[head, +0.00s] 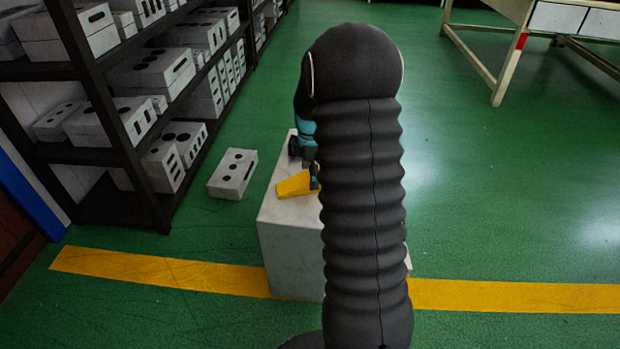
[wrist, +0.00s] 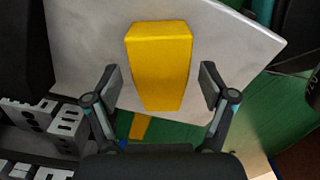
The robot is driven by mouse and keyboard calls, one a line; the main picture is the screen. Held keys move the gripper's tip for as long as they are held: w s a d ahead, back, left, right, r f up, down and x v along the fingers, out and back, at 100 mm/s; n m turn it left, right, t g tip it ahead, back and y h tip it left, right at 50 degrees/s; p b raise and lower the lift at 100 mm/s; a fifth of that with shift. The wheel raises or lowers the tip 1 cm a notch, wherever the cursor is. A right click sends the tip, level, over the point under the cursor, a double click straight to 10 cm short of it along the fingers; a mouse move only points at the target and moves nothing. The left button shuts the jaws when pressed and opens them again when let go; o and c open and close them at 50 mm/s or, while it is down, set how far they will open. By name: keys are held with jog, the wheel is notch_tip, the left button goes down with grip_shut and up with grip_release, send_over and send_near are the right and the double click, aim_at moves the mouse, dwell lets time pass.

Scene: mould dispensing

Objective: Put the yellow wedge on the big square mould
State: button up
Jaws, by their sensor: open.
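The yellow wedge (head: 295,186) lies on top of a pale marble-like block (head: 290,245) near its left edge, partly hidden by my gripper and arm in the head view. In the wrist view the wedge (wrist: 160,62) lies on the pale top (wrist: 80,50), between the fingers. My gripper (wrist: 158,88) is open, one finger on each side of the wedge, with a gap on both sides. In the head view my gripper (head: 314,184) is at the wedge, mostly hidden behind my arm. I cannot make out the big square mould with certainty.
Black shelves (head: 140,170) with several white boxes with dark holes stand at the left. One such box (head: 232,174) lies on the green floor beside the block. A table (head: 500,60) stands at the back right. The floor on the right is clear.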

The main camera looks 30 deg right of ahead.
notch_tip(320, 180, up, 10)
jog(key=s+a+r+m+t, duration=0.1)
jog(key=s+a+r+m, duration=0.2)
jog(key=s+a+r, duration=0.3)
jog(key=s+a+r+m+t, duration=0.2)
jog(key=s+a+m, duration=0.4)
jog(key=s, duration=0.4)
jog(key=s+a+r+m+t, duration=0.1)
jog(key=s+a+m, duration=0.4)
jog(key=s, duration=0.6)
jog(key=shift+s+a+r+m+t+p, duration=0.35)
jog(key=shift+a+t, duration=0.45)
jog(key=shift+a, duration=0.35)
jog(key=shift+w+r, duration=0.1)
jog(key=shift+c, duration=0.3)
